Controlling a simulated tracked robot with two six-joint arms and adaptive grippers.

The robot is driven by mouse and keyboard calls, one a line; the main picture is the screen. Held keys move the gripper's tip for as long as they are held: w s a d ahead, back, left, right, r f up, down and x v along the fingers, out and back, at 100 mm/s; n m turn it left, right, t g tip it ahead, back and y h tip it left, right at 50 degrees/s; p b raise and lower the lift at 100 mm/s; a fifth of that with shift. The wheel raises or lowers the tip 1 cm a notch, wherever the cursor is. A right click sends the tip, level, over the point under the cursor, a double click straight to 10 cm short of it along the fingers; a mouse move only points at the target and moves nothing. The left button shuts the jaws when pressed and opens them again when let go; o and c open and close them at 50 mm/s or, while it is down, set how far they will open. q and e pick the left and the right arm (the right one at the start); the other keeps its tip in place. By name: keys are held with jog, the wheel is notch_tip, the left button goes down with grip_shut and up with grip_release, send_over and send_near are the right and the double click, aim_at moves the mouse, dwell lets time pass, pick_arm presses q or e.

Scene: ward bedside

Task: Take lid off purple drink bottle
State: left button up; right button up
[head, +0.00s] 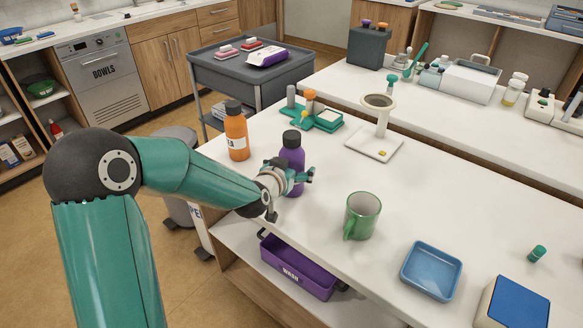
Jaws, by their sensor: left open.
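The purple drink bottle (292,156) stands upright on the white table, left of the middle of the head view. Its black lid (291,138) is on top. My left gripper (299,177) is at the bottle's body, below the lid, with its fingers spread and open. The gripper hides part of the bottle's lower body. I cannot tell whether the fingers touch it. My right gripper is not in view.
An orange bottle (236,137) stands just left of the purple one. A green mug (361,216) and a blue tray (430,271) are to the right. A green rack (313,116) and a white stand (374,145) are behind. Table between bottle and mug is clear.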

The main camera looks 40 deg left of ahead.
aim_at(288, 140)
pick_arm(q)
jog(key=c, duration=1.5)
jog(key=shift+r, duration=0.2)
jog(key=shift+w+r, duration=0.1)
jog(key=shift+r, duration=0.5)
notch_tip(288, 140, up, 7)
jog(key=shift+r+p, duration=0.2)
jog(key=shift+p, duration=0.95)
notch_tip(288, 140, up, 11)
jog(key=p, duration=0.6)
jog(key=shift+r, duration=0.1)
